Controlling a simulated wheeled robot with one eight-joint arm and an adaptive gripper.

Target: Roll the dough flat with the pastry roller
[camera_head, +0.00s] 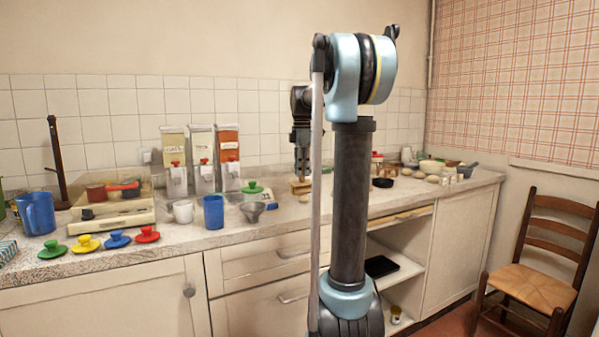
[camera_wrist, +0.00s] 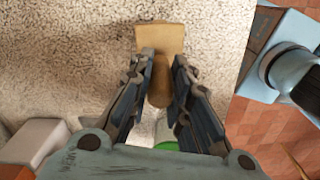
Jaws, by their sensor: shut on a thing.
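My gripper (camera_head: 301,165) points down over the middle of the counter. It also shows in the wrist view (camera_wrist: 165,60), its fingers closed around the narrow handle of a tan wooden tool, which looks like the pastry roller (camera_wrist: 160,38). The tool's wide end lies beyond the fingertips, over the speckled counter; whether it touches is unclear. The tool shows small under my gripper in the head view (camera_head: 300,187). Pale lumps (camera_head: 433,179) on the counter's right part may be dough, but are too small to tell. No dough is clear in the wrist view.
Three dispensers (camera_head: 202,160) stand by the wall. A chair (camera_head: 540,260) stands at right. My arm hides part of the counter.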

